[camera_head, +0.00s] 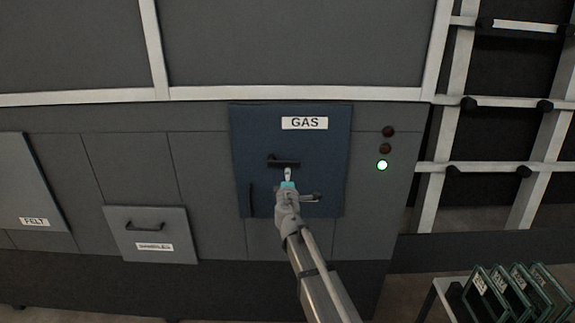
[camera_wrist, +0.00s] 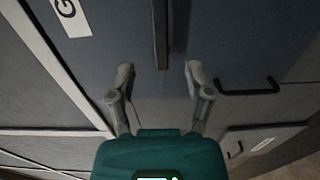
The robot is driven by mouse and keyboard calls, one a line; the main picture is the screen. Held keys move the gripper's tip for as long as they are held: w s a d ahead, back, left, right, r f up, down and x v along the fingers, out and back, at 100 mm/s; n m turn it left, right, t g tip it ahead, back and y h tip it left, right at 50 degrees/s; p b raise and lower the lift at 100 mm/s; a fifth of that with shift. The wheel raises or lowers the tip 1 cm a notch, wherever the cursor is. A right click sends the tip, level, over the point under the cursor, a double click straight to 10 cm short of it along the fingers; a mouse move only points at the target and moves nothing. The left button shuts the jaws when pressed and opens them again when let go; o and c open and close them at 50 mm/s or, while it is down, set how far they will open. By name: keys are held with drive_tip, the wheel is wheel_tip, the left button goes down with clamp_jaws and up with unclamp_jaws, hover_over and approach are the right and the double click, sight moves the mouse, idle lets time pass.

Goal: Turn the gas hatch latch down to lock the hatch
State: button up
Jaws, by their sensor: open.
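The blue gas hatch (camera_head: 325,150) sits flat against the grey machine front in the head view, with a white GAS label near its top. Its dark latch (camera_head: 283,160) lies roughly horizontal near the hatch's middle. My gripper (camera_head: 288,173) is just below the latch and hides part of the hatch. In the wrist view, the latch (camera_wrist: 160,34) is a dark bar running up the picture, with its near end around the gap between the fingertips. My gripper (camera_wrist: 159,73) is open there, with one finger on each side and no visible contact.
A dark handle (camera_head: 251,199) is at the hatch's lower left; it also shows in the wrist view (camera_wrist: 247,90). A lit green lamp (camera_head: 382,165) is to the right. A drawer (camera_head: 170,220) is at left. A rack of green-framed plates (camera_head: 515,290) stands lower right.

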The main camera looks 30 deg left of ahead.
sight(288, 165)
drive_tip(key=x, duration=1)
drive_tip(key=shift+w+a, duration=0.1)
drive_tip(key=shift+w, duration=0.05)
clamp_jaws()
